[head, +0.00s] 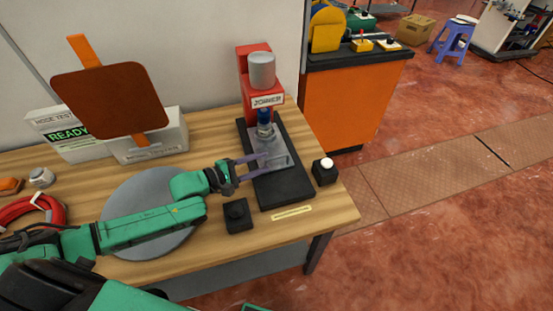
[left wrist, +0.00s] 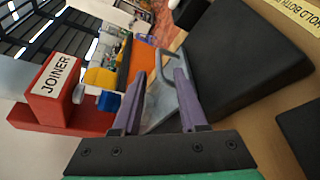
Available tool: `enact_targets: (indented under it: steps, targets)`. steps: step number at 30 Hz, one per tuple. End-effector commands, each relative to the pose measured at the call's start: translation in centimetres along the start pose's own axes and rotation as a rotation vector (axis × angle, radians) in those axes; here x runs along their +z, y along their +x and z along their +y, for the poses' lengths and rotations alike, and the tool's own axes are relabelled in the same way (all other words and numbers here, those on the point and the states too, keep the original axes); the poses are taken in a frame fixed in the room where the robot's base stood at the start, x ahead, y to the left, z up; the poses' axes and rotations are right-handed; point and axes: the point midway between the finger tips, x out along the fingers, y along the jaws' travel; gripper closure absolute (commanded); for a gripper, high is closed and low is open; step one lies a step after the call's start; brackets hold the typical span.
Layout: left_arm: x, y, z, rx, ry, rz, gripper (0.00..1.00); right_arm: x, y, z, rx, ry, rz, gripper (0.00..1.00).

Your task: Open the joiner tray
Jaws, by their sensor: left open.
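The joiner (head: 254,75) stands at the back right of the wooden table, with a red column, a grey cylinder and a long black base. Its grey, see-through tray (head: 281,158) lies over the base, below a blue and clear part (head: 264,124). My left gripper (head: 264,164) is open, with its purple fingers reaching over the tray from the left. In the left wrist view, the tray's grey bar handle (left wrist: 166,70) shows between and beyond the open fingers (left wrist: 160,78). I cannot tell whether the fingers touch it. My right gripper is not in view.
Black button boxes stand left (head: 238,216) and right (head: 325,171) of the joiner base; the right one has a white button. A round grey plate (head: 128,205) lies under my left arm. A brown panel (head: 110,98) stands behind it. A yellow label (head: 292,213) lies in front.

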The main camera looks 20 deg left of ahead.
Motion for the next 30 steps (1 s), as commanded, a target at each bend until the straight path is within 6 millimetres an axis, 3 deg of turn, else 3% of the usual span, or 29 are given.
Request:
enact_targets:
  steps: [3,7,17,21,30]
  targets:
    - [0.1,3.0,0.2,0.006,0.001,-0.003,0.58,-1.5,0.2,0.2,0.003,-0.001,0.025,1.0]
    - [0.1,5.2,0.1,0.003,-0.001,-0.001,0.58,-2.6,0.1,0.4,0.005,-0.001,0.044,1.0]
    - [0.1,6.1,0.0,-0.001,0.001,0.0,0.58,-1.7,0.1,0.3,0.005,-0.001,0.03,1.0]
    - [0.1,6.1,0.1,0.0,0.001,0.0,1.0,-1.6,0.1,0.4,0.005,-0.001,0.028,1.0]
    - [0.1,6.1,0.1,0.001,0.003,-0.001,1.0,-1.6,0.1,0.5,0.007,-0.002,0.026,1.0]
